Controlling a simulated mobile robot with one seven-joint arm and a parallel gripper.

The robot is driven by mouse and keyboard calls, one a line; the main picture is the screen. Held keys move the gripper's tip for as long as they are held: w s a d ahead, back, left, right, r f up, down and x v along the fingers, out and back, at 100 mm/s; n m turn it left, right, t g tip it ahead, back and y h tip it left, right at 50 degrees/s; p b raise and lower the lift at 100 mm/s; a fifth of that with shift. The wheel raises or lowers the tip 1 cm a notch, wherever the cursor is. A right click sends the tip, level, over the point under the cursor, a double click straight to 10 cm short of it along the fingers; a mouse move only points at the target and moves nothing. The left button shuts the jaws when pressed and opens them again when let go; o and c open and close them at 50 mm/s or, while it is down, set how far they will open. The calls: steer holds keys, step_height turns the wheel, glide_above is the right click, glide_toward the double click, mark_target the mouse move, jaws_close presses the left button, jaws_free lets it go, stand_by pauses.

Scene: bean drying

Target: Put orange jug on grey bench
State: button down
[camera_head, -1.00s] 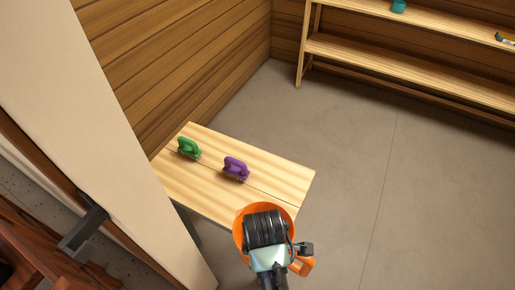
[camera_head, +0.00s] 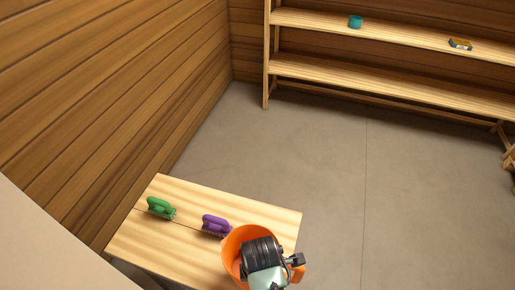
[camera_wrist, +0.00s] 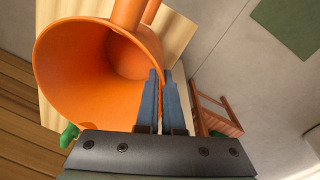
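The orange jug (camera_head: 233,243) is at the bottom of the head view, above or just beside the near edge of a light wooden bench. My gripper (camera_wrist: 160,80) is shut on the jug's wall at the rim, one finger on each side. The jug's wide open mouth and orange inner wall (camera_wrist: 75,65) fill the left of the wrist view. In the head view my wrist hides part of the jug, and its handle shows at the right. The only bench I see, the low one (camera_head: 265,216), is light wood; I make out no grey bench.
A wooden shelf (camera_head: 400,86) along the back wall holds a teal cup (camera_head: 355,21) and a small yellow-blue item (camera_head: 460,44). The grey floor (camera_head: 310,150) between is clear.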

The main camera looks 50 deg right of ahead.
steer(key=shift+f, duration=2.15)
steer(key=c, duration=1.1)
jaws_free()
steer(key=shift+f, duration=0.1)
steer(key=shift+o, duration=0.2)
step_height(320, 180, up, 12)
steer(key=shift+s+a, duration=0.35)
